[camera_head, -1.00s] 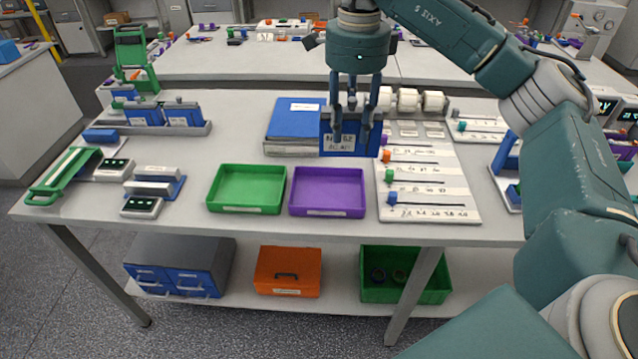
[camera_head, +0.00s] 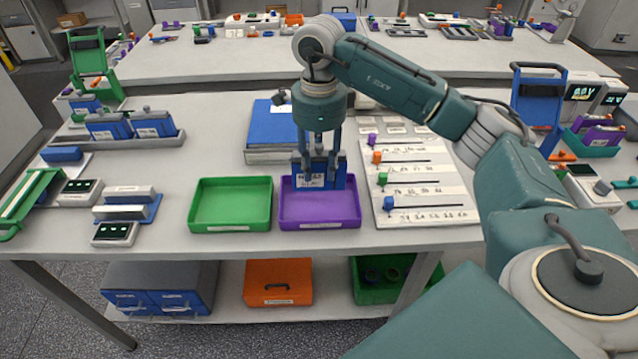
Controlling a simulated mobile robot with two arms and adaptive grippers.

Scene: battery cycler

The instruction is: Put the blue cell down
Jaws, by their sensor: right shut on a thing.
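A blue cell (camera_head: 341,173) with a white label hangs upright in my right gripper (camera_head: 320,178). The gripper points down with its fingers shut on the cell. In the head view the cell overlaps the back part of the purple tray (camera_head: 320,222). I cannot tell whether the cell touches the tray floor. The visible front part of the tray is empty. The fingers hide parts of the cell. My left gripper is not in view.
An empty green tray (camera_head: 230,222) stands left of the purple one. A blue binder (camera_head: 270,122) lies behind. A white board with sliders (camera_head: 425,190) is to the right.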

